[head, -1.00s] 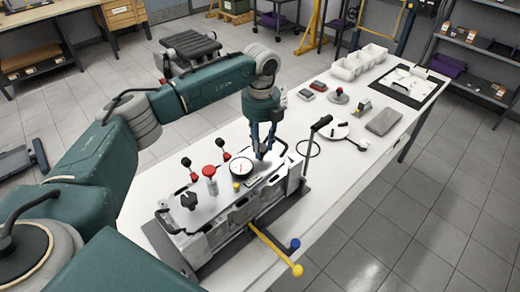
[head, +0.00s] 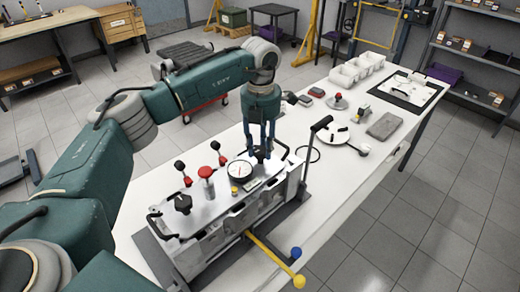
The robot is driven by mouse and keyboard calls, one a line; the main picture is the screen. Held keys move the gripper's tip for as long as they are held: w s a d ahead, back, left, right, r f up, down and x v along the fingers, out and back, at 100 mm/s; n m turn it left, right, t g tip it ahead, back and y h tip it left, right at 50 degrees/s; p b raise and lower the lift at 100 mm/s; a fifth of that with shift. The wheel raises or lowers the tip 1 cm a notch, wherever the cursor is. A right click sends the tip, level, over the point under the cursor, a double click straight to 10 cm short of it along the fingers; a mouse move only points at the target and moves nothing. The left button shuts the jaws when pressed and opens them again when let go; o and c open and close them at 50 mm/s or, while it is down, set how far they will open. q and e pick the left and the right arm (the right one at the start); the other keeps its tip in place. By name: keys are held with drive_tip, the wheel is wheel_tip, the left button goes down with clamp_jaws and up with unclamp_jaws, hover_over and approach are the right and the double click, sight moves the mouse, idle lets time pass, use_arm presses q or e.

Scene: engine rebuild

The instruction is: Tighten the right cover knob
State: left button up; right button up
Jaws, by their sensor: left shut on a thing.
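The engine (head: 232,216) lies on the white table, with a grey cover on top. The left black cover knob (head: 183,203) stands clear at the near left end of the cover. My left gripper (head: 262,151) points straight down at the far right end of the cover. Its fingers are closed around the right cover knob (head: 261,155), which shows only as a dark bit between the fingertips. A round white dial gauge (head: 239,171) sits just left of the fingers. My right gripper is not in view.
A black-handled lever (head: 319,125) rises right of the gripper. A yellow bar (head: 270,255) juts out in front. White bins (head: 357,68) stand farther back.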

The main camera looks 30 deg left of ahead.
use_arm(q)
drive_tip(key=m+b, duration=0.1)
drive_tip(key=m, duration=0.3)
drive_tip(key=shift+d+m, duration=0.1)
drive_tip(key=shift+m, duration=0.2)
drive_tip(key=m+b, duration=0.1)
drive_tip(key=m, duration=0.2)
drive_tip(key=shift+m, duration=0.3)
drive_tip(key=m, duration=0.3)
drive_tip(key=shift+s+d+m+b, duration=0.1)
drive_tip(key=shift+s+m+b, duration=0.05)
drive_tip(key=shift+m+b, duration=0.2)
drive_tip(key=shift+s+m, duration=0.1)
drive_tip(key=shift+m, duration=1.75)
drive_tip(key=o, duration=1.2)
